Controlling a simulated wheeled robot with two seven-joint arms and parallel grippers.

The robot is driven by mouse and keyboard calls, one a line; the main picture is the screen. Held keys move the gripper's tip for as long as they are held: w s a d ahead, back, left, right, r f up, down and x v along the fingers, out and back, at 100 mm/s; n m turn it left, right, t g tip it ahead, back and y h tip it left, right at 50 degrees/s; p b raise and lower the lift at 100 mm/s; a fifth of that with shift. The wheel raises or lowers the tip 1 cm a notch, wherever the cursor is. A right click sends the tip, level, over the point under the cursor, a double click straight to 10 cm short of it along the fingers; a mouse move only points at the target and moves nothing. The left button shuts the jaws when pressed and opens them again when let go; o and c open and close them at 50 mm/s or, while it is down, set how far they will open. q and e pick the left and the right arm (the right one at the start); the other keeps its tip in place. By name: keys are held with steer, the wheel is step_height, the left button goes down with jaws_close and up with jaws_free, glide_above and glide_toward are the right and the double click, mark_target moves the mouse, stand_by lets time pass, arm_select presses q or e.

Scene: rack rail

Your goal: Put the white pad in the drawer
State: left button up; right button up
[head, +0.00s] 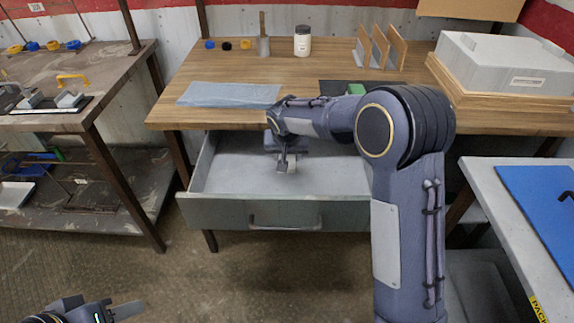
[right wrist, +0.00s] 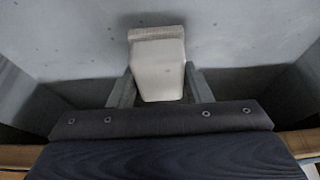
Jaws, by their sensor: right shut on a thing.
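The white pad (right wrist: 158,70) is a small pale block between the two fingers of my right gripper (right wrist: 160,88) in the right wrist view. The fingers are shut on its sides. In the head view my right gripper (head: 287,164) points down inside the open drawer (head: 225,175), with a bit of the pad (head: 292,167) showing at the fingers. The drawer is pulled out under the wooden table. Whether the pad touches the drawer floor is unclear. My left gripper (head: 98,310) is at the bottom left, partly cut off, away from the drawer.
The wooden tabletop (head: 225,68) above holds a blue-grey sheet (head: 230,95), a white jar (head: 302,41) and upright boards (head: 380,47). A shelved bench (head: 70,120) stands left and a side table (head: 525,220) right.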

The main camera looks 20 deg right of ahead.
step_height(320, 180, down, 4)
steer(key=shift+r, duration=0.1)
steer(key=shift+f+b, duration=0.2)
steer(key=shift+b, duration=0.15)
steer(key=o, duration=1)
steer(key=shift+r, duration=0.1)
